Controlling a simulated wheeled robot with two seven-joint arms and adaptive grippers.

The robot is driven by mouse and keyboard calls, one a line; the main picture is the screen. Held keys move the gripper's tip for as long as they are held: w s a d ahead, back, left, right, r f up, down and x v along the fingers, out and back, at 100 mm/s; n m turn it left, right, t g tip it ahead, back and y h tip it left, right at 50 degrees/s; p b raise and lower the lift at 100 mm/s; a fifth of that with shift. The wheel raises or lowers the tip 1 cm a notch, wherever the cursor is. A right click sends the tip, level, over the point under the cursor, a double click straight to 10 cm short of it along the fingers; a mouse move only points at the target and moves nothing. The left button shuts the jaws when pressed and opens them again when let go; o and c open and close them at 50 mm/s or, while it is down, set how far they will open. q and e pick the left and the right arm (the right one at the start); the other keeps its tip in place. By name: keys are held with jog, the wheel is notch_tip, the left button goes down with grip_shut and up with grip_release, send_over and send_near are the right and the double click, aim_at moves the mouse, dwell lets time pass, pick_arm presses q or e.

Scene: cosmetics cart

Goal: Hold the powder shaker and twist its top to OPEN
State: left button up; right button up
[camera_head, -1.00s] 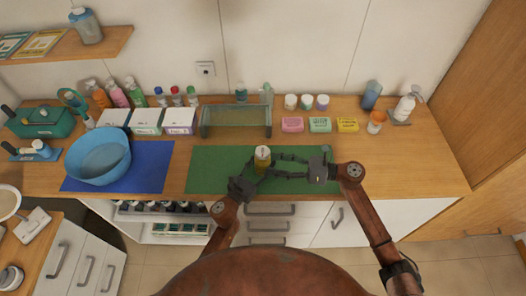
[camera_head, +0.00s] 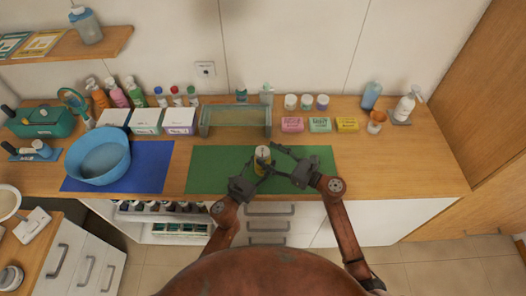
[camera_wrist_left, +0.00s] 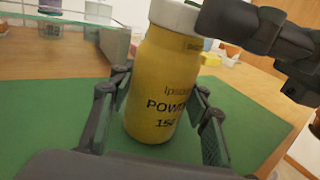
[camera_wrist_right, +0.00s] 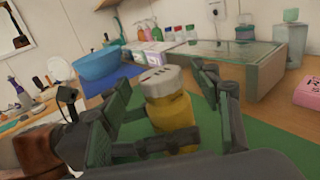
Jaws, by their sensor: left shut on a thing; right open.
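The powder shaker (camera_head: 262,166) is a yellow bottle with a pale grey top, upright on the green mat (camera_head: 312,180). In the left wrist view the shaker (camera_wrist_left: 160,88) stands between the fingers of my left gripper (camera_wrist_left: 160,118), which is shut on its body. Its label reads "POW…", partly hidden. My right gripper (camera_head: 275,160) is open, its fingers on either side of the shaker near the top. In the right wrist view the shaker's top (camera_wrist_right: 162,80) shows several dark marks and lies between the open right fingers; contact cannot be told.
A glass-topped stand (camera_head: 236,120) is behind the mat. Pink, green and yellow boxes (camera_head: 319,125) stand to its right. A blue basin (camera_head: 98,157) sits on a blue mat at left. The counter right of the green mat is clear.

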aim_at(262, 151)
jog(key=shift+x, duration=1.55)
jog(key=c, duration=1.2)
jog(key=shift+n+g+y, duration=0.3)
jog(key=shift+n+g, duration=0.1)
jog(key=n+g+y, duration=0.1)
jog(key=n+g, duration=0.1)
jog(key=g, duration=0.2)
jog(key=n+g+y, duration=0.1)
jog(key=n+g, duration=0.2)
jog(key=g, duration=0.1)
jog(key=shift+w, duration=0.1)
jog(key=shift+a+f+n+g, duration=0.1)
jog(key=shift+n+g, duration=0.9)
jog(key=shift+g, duration=0.55)
jog(key=shift+f+n+g, duration=0.15)
jog(key=shift+n+g, duration=0.85)
jog(key=shift+g, duration=0.55)
jog(key=shift+g+h, duration=0.3)
